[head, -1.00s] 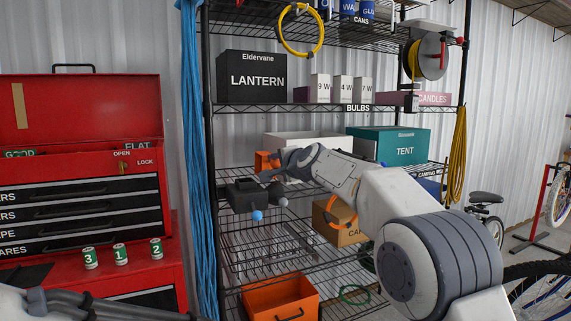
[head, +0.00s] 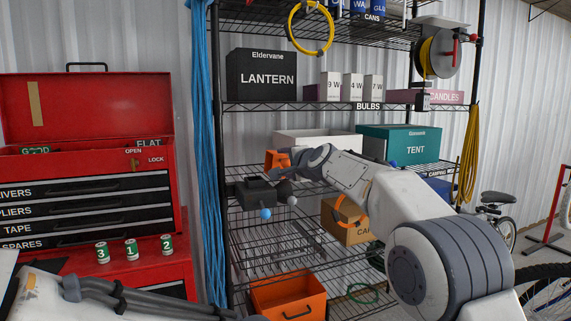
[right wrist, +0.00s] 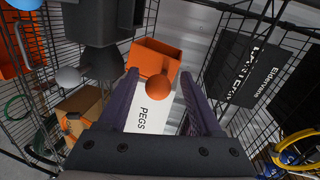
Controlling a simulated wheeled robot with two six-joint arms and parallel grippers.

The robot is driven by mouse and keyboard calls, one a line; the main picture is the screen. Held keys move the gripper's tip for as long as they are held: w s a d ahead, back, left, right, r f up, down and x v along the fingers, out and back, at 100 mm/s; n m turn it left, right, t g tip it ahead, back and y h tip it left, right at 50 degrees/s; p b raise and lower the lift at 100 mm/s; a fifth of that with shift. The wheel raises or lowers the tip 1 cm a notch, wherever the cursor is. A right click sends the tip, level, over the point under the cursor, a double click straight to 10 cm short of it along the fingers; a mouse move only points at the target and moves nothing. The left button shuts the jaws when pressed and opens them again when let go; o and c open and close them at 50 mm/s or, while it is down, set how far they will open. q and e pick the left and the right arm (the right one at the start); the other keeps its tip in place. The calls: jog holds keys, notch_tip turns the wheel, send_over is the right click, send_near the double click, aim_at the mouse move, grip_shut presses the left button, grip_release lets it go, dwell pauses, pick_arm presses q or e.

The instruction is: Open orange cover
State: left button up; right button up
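The orange cover (head: 277,159) stands on the shelf beside a black box (head: 257,193) with ball-ended levers. In the right wrist view the cover (right wrist: 153,58) is an orange box shape, with an orange ball knob (right wrist: 158,88) in front of it. My right gripper (right wrist: 158,76) is open, one finger on each side of the ball. I cannot tell whether either finger touches it. In the head view my right wrist hides part of the cover. My left arm lies along the bottom left, away from the shelf; its finger opening cannot be made out.
A blue ball (head: 266,214) and a grey ball (head: 292,201) stick out from the black box near my right gripper. A white box marked PEGS (right wrist: 147,118) lies behind. Wire shelves (head: 330,107) run above and below. A red tool chest (head: 90,200) stands left.

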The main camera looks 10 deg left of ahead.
jog(key=shift+s, duration=0.1)
jog(key=shift+s+d+b, duration=0.2)
jog(key=shift+s+b, duration=0.05)
jog(key=shift+b, duration=0.1)
jog(key=b+v, duration=0.4)
jog(key=v, duration=0.5)
jog(key=shift+s+d, duration=0.2)
jog(key=shift+s, duration=0.1)
